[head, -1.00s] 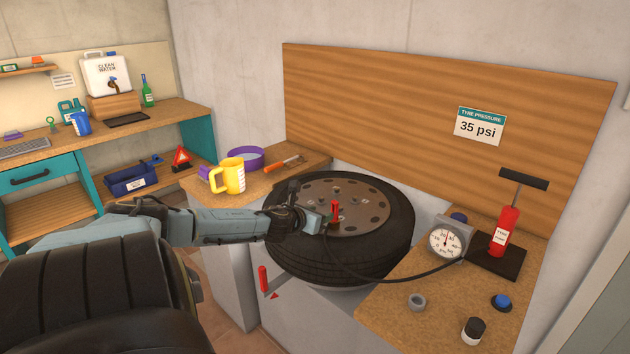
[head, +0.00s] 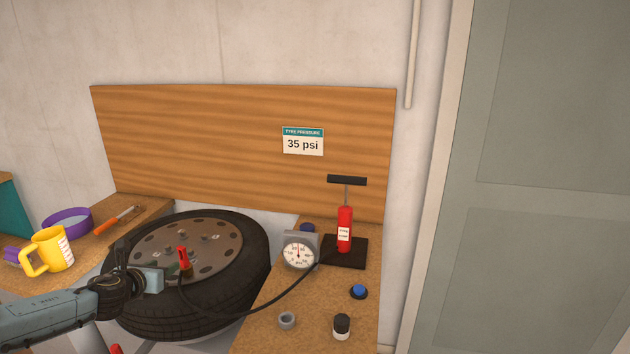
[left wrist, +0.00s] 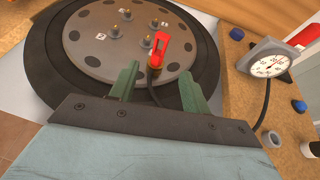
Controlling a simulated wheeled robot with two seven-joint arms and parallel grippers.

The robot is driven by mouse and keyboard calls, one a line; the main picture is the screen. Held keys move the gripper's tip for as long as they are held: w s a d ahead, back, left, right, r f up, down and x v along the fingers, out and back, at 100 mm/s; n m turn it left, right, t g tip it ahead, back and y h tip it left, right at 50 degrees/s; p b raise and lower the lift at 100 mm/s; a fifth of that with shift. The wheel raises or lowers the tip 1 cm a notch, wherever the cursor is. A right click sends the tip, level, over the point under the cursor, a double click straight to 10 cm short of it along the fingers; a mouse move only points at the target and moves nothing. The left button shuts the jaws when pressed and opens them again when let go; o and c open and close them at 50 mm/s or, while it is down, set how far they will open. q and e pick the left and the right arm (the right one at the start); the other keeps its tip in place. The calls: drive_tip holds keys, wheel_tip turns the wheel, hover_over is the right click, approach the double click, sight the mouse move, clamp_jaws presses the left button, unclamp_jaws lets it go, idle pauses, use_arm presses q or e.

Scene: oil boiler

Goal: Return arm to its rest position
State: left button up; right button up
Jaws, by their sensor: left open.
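My left gripper (head: 160,279) is above the near part of the tyre (head: 255,262), close to the wheel disc (head: 200,243). In the left wrist view its two green fingers (left wrist: 158,88) are apart, with nothing held between them. A red-levered hose chuck (head: 184,262) stands upright on the wheel just beyond the fingertips; it also shows in the left wrist view (left wrist: 159,50). A black hose (head: 262,308) runs from the chuck towards the gauge and pump. Most of my left arm is cut off by the lower left edge. My right gripper does not show.
A pressure gauge (head: 298,252) and a red pump (head: 344,228) stand on the right bench with several small caps. A yellow jug (head: 48,252) and purple bowl (head: 68,223) are on the left bench. A wooden backboard (head: 230,145) bears a 35 psi sign (head: 303,142).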

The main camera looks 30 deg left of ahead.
use_arm(q)
drive_tip(key=s+d+f+n+g, duration=0.1)
drive_tip(key=s+d+f+n, duration=0.3)
drive_tip(key=d, duration=0.4)
drive_tip(key=s+d+f+n+g, duration=0.2)
drive_tip(key=s+d+f+n, duration=0.15)
drive_tip(key=d+n, duration=0.4)
drive_tip(key=s+d+f+n+g, duration=0.1)
drive_tip(key=s+d+f+n, duration=0.3)
drive_tip(key=d, duration=0.4)
drive_tip(key=s+d+r+n+g+h, duration=0.25)
drive_tip(key=s+d+n, duration=0.4)
drive_tip(key=d, duration=0.35)
drive_tip(key=s+d+r+n+g+h, duration=0.25)
drive_tip(key=s+d+n, duration=0.25)
drive_tip(key=d+n, duration=0.35)
wheel_tip(320, 180, down, 25)
drive_tip(key=s+m+g, duration=0.1)
drive_tip(key=s, duration=0.1)
drive_tip(key=s+a+f+g, duration=0.1)
drive_tip(key=s+a+f, duration=0.1)
drive_tip(key=s+f, duration=1.3)
drive_tip(key=shift+s+a, duration=0.25)
drive_tip(key=shift+s, duration=0.4)
